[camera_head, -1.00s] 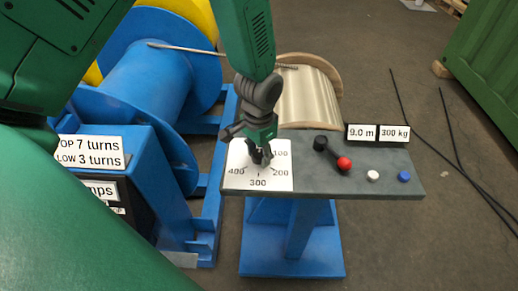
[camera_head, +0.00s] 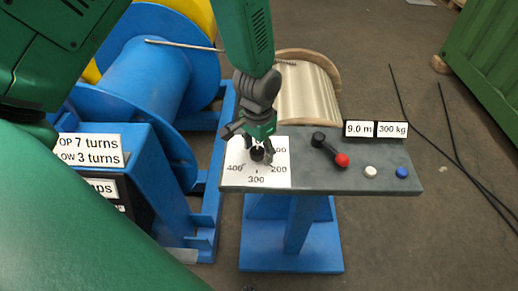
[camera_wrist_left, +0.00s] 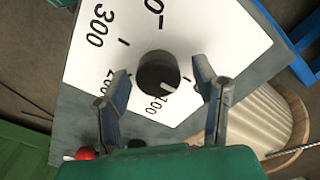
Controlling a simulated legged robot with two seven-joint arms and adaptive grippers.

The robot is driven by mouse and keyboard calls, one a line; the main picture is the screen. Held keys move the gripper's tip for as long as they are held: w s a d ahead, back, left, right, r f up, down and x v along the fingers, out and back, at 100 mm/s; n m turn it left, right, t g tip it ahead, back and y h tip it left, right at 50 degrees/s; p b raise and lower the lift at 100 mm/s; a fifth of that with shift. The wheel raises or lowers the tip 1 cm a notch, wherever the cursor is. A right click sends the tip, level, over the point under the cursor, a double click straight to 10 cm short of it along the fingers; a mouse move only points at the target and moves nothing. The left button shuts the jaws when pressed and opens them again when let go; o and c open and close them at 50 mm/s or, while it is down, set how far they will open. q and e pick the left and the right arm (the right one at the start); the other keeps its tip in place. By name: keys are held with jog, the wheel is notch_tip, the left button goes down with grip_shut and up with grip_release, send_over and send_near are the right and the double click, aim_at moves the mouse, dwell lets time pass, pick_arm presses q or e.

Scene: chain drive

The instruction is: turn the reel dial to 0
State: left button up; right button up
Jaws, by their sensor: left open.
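The reel dial is a black round knob (camera_wrist_left: 157,74) with a short white mark, on a white scale plate (camera_wrist_left: 215,30) marked in hundreds. In the wrist view the white mark points down and right, just right of the 100 label. I cannot see a 0 label. My left gripper (camera_head: 258,152) is over the dial in the head view. In the left wrist view its two fingers (camera_wrist_left: 161,70) are open, one on each side of the knob, with visible gaps. In the head view the knob (camera_head: 257,154) shows between the fingers.
The grey console top (camera_head: 325,178) also bears a black lever with a red ball (camera_head: 342,160), a white button (camera_head: 370,172) and a blue button (camera_head: 402,173). Displays (camera_head: 376,129) read 9.0 m and 300 kg. A blue winch drum (camera_head: 150,80) stands left.

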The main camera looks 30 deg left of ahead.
aim_at(258, 149)
pick_arm(q)
jog(key=shift+r, duration=0.45)
notch_tip(258, 149, up, 11)
dwell(0.4)
